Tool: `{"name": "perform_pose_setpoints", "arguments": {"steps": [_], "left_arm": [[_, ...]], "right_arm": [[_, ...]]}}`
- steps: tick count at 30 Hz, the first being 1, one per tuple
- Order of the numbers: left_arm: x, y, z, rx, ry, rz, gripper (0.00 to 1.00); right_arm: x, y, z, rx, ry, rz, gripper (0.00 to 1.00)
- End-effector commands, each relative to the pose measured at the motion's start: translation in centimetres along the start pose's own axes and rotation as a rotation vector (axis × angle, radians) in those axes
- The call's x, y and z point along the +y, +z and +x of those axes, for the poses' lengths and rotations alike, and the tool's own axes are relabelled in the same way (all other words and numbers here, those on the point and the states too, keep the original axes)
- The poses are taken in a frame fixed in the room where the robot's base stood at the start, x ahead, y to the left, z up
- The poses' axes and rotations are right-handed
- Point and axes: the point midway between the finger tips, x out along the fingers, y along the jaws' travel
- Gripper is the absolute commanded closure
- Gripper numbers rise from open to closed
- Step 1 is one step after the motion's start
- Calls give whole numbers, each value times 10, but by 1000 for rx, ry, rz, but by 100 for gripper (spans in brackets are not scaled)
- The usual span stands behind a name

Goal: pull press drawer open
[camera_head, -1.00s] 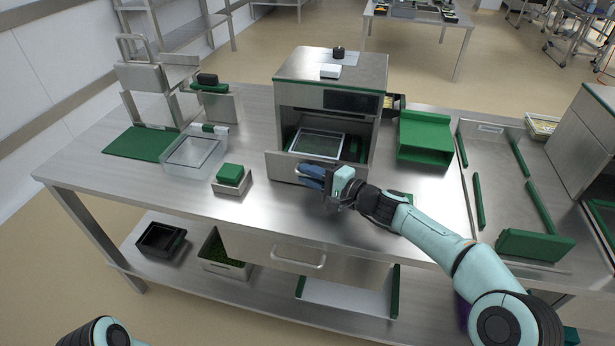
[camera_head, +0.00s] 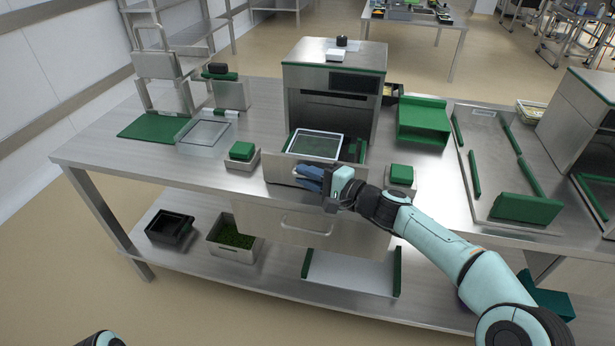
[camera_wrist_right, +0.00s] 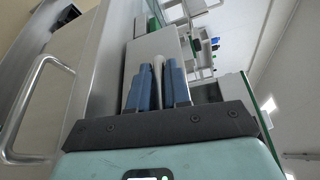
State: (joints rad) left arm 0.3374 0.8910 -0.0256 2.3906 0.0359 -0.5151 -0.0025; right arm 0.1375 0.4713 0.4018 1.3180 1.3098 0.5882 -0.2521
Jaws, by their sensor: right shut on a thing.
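The press (camera_head: 334,82) is a steel box with green trim standing on the steel table. Its drawer (camera_head: 283,171) sticks out of the lower front toward me, and a clear-topped, framed tray (camera_head: 318,145) lies in it. My right gripper (camera_head: 308,175) is at the drawer's front, its blue fingers shut on the drawer handle. In the right wrist view the fingers (camera_wrist_right: 157,86) close around a pale bar, the handle, beside the drawer front. The handle is mostly hidden by the fingers in the head view. Only part of my left arm shows at the bottom left; its gripper is out of view.
A green-topped block (camera_head: 242,154) stands left of the drawer and another (camera_head: 401,175) right of it. A green holder (camera_head: 423,122) stands right of the press. A lower table drawer (camera_head: 260,222) with a bar handle is below my right gripper.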

Motion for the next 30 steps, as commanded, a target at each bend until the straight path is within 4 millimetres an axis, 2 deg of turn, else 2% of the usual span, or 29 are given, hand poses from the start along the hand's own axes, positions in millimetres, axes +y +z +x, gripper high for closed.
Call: {"name": "perform_pose_setpoints", "arguments": {"steps": [7,8,19,23,30], "left_arm": [[0,0,0,0,0,0,100],[0,0,0,0,0,0,100],[0,0,0,0,0,0,100],[0,0,0,0,0,0,100],[4,-4,-4,15,7,4,100]], "right_arm": [[-1,0,0,1,-1,-1,100],[-1,0,0,1,-1,-1,77],[-1,-1,-5,2,0,-2,77],[-1,-1,-22,4,1,0,77],[-1,-1,-76,6,2,-2,77]]}}
